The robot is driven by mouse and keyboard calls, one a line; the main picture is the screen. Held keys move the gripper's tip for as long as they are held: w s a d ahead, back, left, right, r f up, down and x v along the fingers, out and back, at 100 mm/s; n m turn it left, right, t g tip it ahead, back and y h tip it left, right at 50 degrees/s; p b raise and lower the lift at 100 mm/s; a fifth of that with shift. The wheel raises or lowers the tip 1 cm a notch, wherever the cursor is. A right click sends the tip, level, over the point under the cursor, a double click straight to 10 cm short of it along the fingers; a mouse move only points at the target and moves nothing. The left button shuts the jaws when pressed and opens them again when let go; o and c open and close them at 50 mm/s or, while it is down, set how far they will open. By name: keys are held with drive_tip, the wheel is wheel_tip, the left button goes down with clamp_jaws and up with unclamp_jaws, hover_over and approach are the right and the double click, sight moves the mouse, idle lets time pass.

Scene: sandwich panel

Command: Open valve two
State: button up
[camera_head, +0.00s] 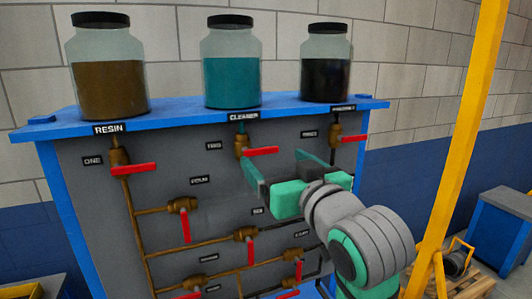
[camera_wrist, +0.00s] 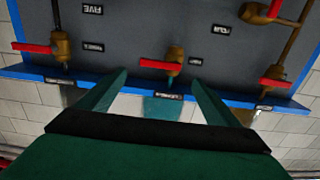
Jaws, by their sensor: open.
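Valve two (camera_head: 242,145) is a brass valve on the vertical pipe below the teal CLEANER jar, beside the label TWO (camera_head: 214,145). Its red handle (camera_head: 263,151) points right, across the pipe. My gripper (camera_head: 270,156) is open and empty, with its green fingers reaching toward the panel just right of and below this valve. In the upside-down wrist view, valve two (camera_wrist: 173,68) and its red handle (camera_wrist: 156,65) appear between the two spread fingertips (camera_wrist: 160,77). I see no clear contact with the handle.
Valve one (camera_head: 118,157) is on the left and valve three (camera_head: 335,130) on the right, both with sideways red handles. Several lower valves, such as the one near FOUR (camera_head: 183,204), have handles hanging down. A yellow post (camera_head: 460,150) stands right of my arm.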

sight(263, 149)
drive_tip(key=x, duration=0.6)
drive_tip(key=shift+w, duration=0.2)
drive_tip(key=shift+d, duration=0.1)
